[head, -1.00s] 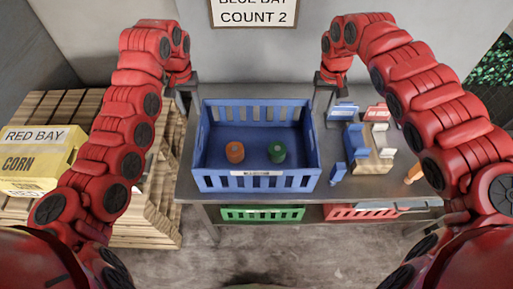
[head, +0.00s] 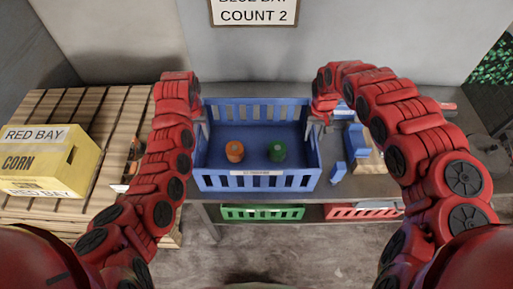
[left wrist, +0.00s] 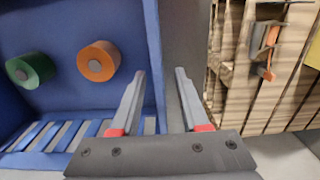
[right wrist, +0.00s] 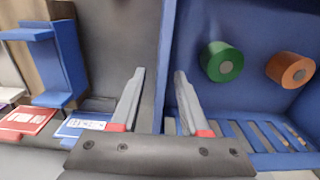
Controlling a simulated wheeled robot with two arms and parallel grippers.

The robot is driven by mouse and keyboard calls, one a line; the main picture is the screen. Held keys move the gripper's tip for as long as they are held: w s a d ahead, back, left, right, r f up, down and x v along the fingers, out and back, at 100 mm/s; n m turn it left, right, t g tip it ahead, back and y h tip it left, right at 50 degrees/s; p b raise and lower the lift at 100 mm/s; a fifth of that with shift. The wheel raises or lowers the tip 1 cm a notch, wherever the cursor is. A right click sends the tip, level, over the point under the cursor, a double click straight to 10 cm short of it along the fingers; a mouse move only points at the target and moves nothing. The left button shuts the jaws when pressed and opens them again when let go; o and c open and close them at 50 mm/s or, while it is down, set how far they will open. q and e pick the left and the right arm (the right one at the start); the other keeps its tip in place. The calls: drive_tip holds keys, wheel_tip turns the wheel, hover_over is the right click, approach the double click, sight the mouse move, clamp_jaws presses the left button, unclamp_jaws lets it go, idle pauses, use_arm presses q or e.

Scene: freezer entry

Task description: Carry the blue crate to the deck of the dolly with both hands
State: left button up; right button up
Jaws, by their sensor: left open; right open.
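The blue crate (head: 258,181) sits on the grey metal table with an orange can (head: 235,151) and a green can (head: 277,151) inside. My left gripper (head: 203,112) is at the crate's left side. In the left wrist view its open fingers (left wrist: 160,72) lie on either side of the crate's side wall (left wrist: 154,45). My right gripper (head: 320,118) is at the crate's right side. In the right wrist view its open fingers (right wrist: 160,72) likewise lie on either side of the wall (right wrist: 167,45). Contact cannot be told. I see no dolly.
A wooden pallet stack (head: 100,104) with a yellow corn box (head: 45,160) stands at left. Blue holders (head: 338,172) and cards are on the table right of the crate. A green crate (head: 262,213) and a red crate (head: 350,211) are on the lower shelf.

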use_arm(q)
drive_tip(key=shift+f, duration=1.3)
use_arm(e)
drive_tip(key=shift+f, duration=1.3)
use_arm(q)
clamp_jaws()
use_arm(e)
clamp_jaws()
drive_tip(key=shift+r, duration=0.1)
